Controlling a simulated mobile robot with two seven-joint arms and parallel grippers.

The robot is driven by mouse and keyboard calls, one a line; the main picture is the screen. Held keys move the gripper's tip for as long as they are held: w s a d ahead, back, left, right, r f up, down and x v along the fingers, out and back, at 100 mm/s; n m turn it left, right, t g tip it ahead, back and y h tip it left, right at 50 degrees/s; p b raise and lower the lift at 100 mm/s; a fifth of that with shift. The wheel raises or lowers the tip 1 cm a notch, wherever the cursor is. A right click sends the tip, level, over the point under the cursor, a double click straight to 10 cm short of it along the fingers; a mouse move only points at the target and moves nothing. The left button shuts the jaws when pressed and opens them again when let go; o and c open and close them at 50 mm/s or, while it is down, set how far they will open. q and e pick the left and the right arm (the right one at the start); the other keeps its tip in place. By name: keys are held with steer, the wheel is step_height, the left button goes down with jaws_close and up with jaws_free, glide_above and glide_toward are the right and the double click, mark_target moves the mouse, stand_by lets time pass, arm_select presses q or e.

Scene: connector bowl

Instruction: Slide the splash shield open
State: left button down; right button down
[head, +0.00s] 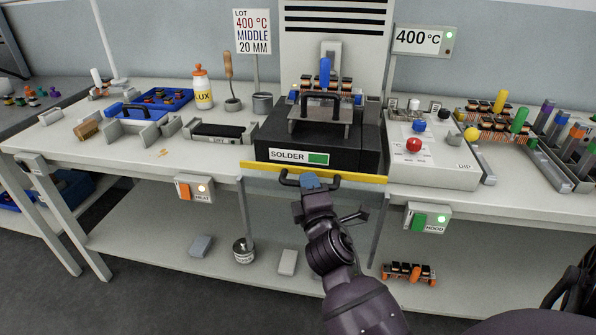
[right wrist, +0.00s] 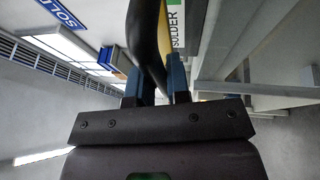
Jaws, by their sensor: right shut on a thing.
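The splash shield (head: 255,167) shows as a yellow-edged strip along the bench front, below the black solder unit (head: 262,138) labelled SOLDER. A black handle (head: 334,181) is on its front. My right gripper (head: 310,181) is shut on the handle, with its blue fingertips around the bar. In the right wrist view the black handle (right wrist: 147,45) passes between the blue fingers (right wrist: 158,85), with the yellow edge beside it. My left gripper is not in view.
A control box with a red button (head: 413,145) stands right of the solder unit. The HEAT box (head: 195,188) and HOOD box (head: 427,218) hang from the bench front on either side of my right arm. A lower shelf (head: 180,250) runs underneath.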

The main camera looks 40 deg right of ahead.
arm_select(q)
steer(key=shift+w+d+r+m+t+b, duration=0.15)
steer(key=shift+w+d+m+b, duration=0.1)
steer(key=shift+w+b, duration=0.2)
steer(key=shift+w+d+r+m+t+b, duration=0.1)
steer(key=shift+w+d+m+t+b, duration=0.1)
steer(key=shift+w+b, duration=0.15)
arm_select(e)
step_height(320, 180, down, 4)
steer(key=shift+r, duration=0.2)
steer(key=c, duration=1.1)
jaws_free()
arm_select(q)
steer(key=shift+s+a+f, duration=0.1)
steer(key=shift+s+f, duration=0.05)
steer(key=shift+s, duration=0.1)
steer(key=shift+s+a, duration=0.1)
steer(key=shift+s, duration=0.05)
arm_select(e)
steer(key=shift+s, duration=0.1)
